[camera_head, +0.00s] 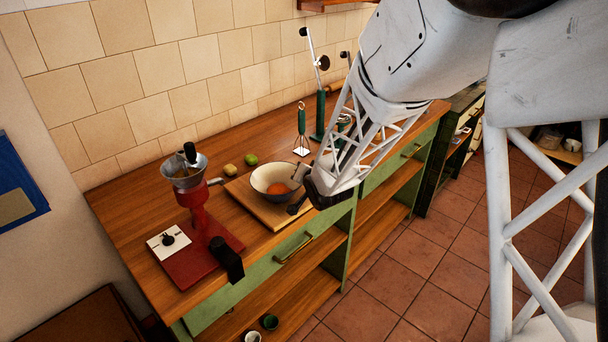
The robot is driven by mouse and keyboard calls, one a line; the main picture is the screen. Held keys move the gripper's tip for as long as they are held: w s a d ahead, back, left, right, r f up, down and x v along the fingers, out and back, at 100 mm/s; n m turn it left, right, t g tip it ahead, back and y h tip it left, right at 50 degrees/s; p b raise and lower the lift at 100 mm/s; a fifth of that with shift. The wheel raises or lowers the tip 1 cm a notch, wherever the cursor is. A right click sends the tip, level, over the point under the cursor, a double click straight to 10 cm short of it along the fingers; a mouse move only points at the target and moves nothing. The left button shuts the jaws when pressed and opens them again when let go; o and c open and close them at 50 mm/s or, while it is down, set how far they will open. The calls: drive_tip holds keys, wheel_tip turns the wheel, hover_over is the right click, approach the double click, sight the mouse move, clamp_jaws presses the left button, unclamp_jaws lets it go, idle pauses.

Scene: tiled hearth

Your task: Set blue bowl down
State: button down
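A bowl (265,178) with a pale inside and a thin dark rim is at the middle of the wooden counter. An orange thing (279,189) is inside it. The bowl looks upright over a wooden board (252,207); I cannot tell whether it rests on the board or is just above it. Its outer colour hardly shows, so I cannot confirm blue. My gripper (297,205) is at the bowl's right side, close to the rim. My arm's end hides the fingers' hold, so open or shut on the rim is unclear.
A red grinder (197,205) with a metal funnel stands on the counter (130,205) at the left. A lemon (230,169) and a lime (251,159) lie behind the board. A green-handled utensil (301,120) and a tall green stand (320,115) are behind my gripper.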

drive_tip(key=c, duration=1.2)
unclamp_jaws()
drive_tip(key=shift+s+r, duration=0.1)
drive_tip(key=v, duration=1.1)
drive_tip(key=shift+s+d, duration=0.25)
drive_tip(key=shift+s, duration=0.05)
drive_tip(key=shift+r, duration=0.1)
